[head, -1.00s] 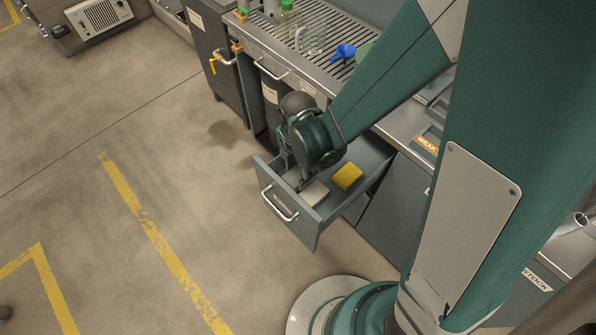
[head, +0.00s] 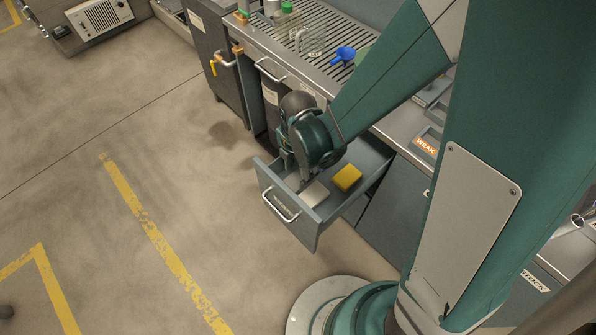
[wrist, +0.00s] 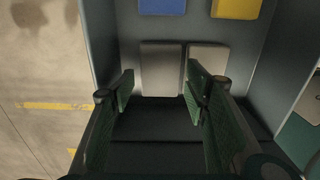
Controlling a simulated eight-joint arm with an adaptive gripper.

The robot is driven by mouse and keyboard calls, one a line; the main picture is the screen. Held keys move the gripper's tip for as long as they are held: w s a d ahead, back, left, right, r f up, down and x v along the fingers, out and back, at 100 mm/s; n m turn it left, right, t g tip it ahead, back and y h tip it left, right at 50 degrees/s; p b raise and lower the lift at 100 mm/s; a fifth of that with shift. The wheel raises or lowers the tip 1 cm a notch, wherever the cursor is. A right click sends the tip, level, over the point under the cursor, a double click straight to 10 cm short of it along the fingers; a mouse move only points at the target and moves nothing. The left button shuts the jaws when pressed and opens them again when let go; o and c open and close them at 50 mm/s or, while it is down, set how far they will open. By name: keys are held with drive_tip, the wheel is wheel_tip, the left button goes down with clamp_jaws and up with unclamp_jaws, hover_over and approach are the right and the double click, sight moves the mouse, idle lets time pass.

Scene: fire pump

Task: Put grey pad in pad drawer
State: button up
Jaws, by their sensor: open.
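The drawer (head: 284,211) is pulled open. In the wrist view, two pale grey pads lie side by side in it: a left grey pad (wrist: 162,62) and a right grey pad (wrist: 209,58). One pale pad (head: 314,194) shows clearly in the head view. My gripper (wrist: 160,88) is open and points down into the drawer. Its fingers stand apart at the near end of the left grey pad, the right finger close to the gap between the pads. I cannot tell whether the fingers touch a pad.
A yellow pad (head: 347,178) and a blue pad (wrist: 162,5) lie deeper in the drawer. The drawer walls are close around my gripper. A counter above holds a glass beaker (head: 312,41) and a blue funnel (head: 343,54). The floor left of the drawer is clear.

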sight(299, 179)
wheel_tip(299, 179, up, 12)
drive_tip(key=p, duration=0.3)
idle(0.4)
drive_tip(key=shift+d+r, duration=0.1)
idle(0.8)
drive_tip(key=s+d+r+m+t, duration=0.2)
drive_tip(key=d+r+m+t, duration=0.1)
drive_tip(key=d+r+m, duration=0.7)
drive_tip(key=s+d+r+m+t, duration=0.2)
drive_tip(key=d+r+m+t, duration=0.2)
drive_tip(key=d+r+m, duration=0.7)
drive_tip(key=shift+d+m, duration=1.2)
drive_tip(key=shift+m, duration=1.8)
